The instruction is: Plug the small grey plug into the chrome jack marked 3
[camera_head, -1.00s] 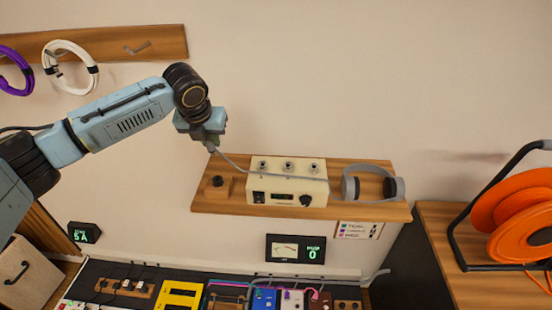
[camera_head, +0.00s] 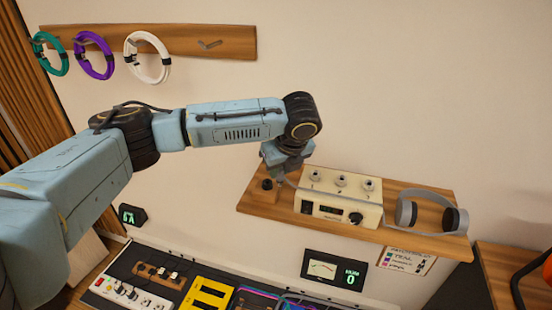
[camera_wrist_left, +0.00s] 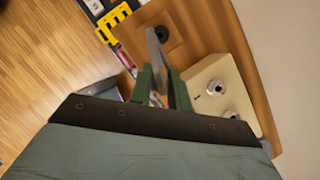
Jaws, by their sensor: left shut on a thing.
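The cream amp box (camera_head: 338,206) stands on the wooden wall shelf. Chrome jacks stand on its top in a row: a left one (camera_head: 315,176), a middle one (camera_head: 341,180) and a right one (camera_head: 369,184); their marks are too small to read surely. My left gripper (camera_head: 279,179) is just left of the box, above the shelf. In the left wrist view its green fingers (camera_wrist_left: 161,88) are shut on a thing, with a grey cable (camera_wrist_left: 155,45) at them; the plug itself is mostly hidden. Two jacks (camera_wrist_left: 215,87) show right of the fingers there.
Grey headphones (camera_head: 430,213) lie on the shelf (camera_head: 330,222) right of the box. A dark round piece (camera_head: 268,184) sits at the shelf's left end. Coiled cables (camera_head: 95,55) hang on a rail above. A bench with gear and a meter (camera_head: 335,270) lies below.

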